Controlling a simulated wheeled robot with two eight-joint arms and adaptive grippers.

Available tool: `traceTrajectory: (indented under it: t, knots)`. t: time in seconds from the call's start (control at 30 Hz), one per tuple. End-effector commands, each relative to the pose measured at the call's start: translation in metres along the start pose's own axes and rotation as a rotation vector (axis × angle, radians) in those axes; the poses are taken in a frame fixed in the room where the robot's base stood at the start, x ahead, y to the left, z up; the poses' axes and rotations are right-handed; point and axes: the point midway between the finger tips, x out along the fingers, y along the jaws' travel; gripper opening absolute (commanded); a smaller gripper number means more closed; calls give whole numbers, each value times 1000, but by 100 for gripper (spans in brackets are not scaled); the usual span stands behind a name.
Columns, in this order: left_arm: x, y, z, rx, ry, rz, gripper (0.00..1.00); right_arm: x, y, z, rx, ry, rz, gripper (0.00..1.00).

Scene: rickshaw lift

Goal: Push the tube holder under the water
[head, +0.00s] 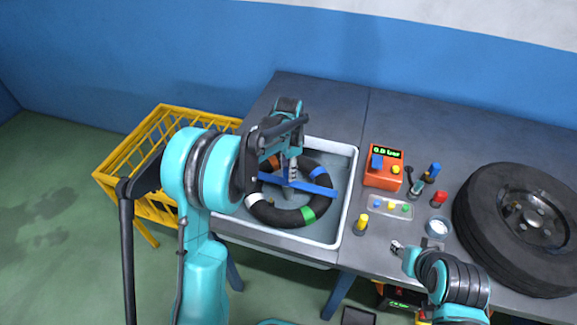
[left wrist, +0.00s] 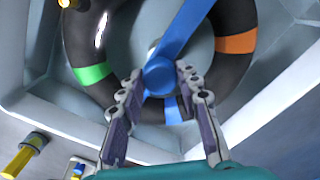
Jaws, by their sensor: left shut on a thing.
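The tube holder (head: 319,188) is a blue crossbar with a round knob, lying across a black inner tube (head: 265,211) with green, white, orange and blue bands. Tube and holder are inside a white water basin (head: 349,190); I cannot tell the water level against the tube. My left gripper (head: 291,176) reaches down over the middle of the tube and is shut on the holder's knob. In the left wrist view the blue knob (left wrist: 159,75) sits between my left fingertips (left wrist: 160,82). My right gripper (head: 397,247) is at the table's front edge, away from the basin; its jaws are too small to read.
A yellow crate (head: 113,172) stands left of the table. Right of the basin are an orange gauge box (head: 383,178), several small coloured pegs, a round tin (head: 437,227) and a large black tyre (head: 480,225). The table behind the basin is clear.

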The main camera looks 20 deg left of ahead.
Motion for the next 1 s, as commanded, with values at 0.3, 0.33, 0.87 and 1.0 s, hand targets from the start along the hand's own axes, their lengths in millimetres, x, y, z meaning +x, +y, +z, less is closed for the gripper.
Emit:
traceTrajectory:
  t: [0.3, 0.33, 0.87, 1.0]
  knots:
    - [52, 0, 0, 0, 0, 1, 0, 22, 0, 16, 0, 0, 0, 40]
    - [52, 1, 0, 0, -1, 1, 0, 22, 0, 16, 0, 0, 0, 40]
    - [51, 1, 0, 0, -1, 2, 55, 21, 0, 15, 0, 0, 0, 40]
    - [48, 1, 0, 0, -1, 1, 55, 21, 0, 15, 0, 0, 0, 40]
